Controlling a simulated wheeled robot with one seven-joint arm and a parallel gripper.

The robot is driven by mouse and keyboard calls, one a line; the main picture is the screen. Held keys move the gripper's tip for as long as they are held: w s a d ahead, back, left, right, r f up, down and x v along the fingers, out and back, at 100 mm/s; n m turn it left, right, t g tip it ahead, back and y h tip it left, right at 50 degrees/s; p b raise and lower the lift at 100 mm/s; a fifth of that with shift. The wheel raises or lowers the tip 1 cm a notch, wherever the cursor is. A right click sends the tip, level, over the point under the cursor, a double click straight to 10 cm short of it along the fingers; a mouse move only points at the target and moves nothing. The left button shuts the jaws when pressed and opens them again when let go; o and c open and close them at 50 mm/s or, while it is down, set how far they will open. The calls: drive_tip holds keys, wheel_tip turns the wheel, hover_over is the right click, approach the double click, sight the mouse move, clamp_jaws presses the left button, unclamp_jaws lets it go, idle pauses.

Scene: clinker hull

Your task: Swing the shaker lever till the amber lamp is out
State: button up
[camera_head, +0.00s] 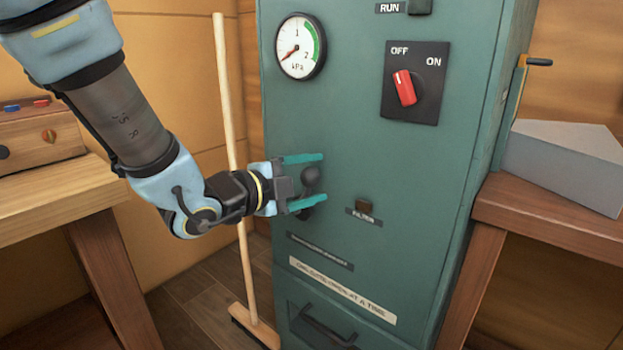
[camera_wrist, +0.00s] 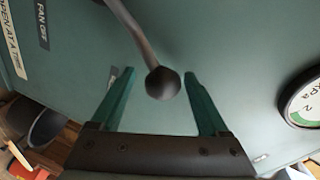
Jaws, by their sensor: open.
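The shaker lever shows in the wrist view as a dark rod (camera_wrist: 134,32) ending in a round black ball knob (camera_wrist: 162,83). The knob also shows in the head view (camera_head: 310,174), in front of the green cabinet. My gripper (camera_head: 323,178) is open, its teal fingers on either side of the knob. In the wrist view (camera_wrist: 160,75) gaps show between the knob and both fingers. The lamp (camera_head: 366,206) above the FILTER label looks dull brown, with no clear glow. The lever's pivot is not clearly seen.
The green cabinet (camera_head: 350,120) carries a kPa gauge (camera_head: 300,47), needle low, and a red OFF/ON switch (camera_head: 404,88). A drawer handle (camera_head: 328,328) juts out below. A broom (camera_head: 232,130) stands left, behind my arm. Wooden benches (camera_head: 50,195) flank the cabinet.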

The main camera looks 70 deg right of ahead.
drive_tip(key=v, duration=1)
drive_tip(key=shift+w+a+b, duration=0.2)
drive_tip(key=shift+a+b, duration=0.1)
drive_tip(key=shift+a, duration=0.05)
